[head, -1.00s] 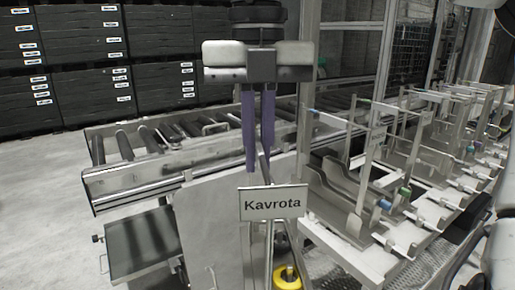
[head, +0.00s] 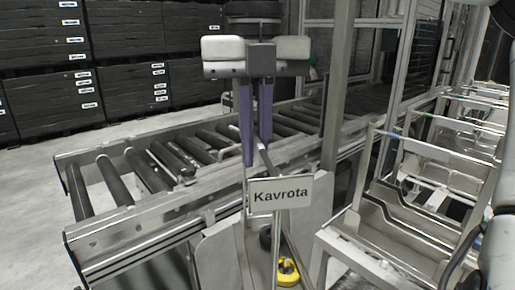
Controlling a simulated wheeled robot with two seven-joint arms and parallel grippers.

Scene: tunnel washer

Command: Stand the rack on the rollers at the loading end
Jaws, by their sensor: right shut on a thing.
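My right gripper (head: 256,163) is at the upper middle, with its purple fingers pointing down. It is shut on a thin metal bar (head: 267,160), apparently the handle of the rack. I see the rack nearly end-on, and much of it is hidden. A white "Kavrota" sign (head: 280,194) covers part of that area; I cannot tell what it is fixed to. The roller conveyor (head: 108,228) runs behind, from lower left to upper right, with dark rollers between metal side rails. The gripper appears in front of the rollers. My left gripper is not in view.
Several metal racks with tall handles (head: 428,148) stand at the right. An upright metal post (head: 338,95) rises right of the gripper. A yellow round part (head: 288,271) is low in the middle. Black crates (head: 120,88) are stacked at the back left, with bare floor (head: 30,200) before them.

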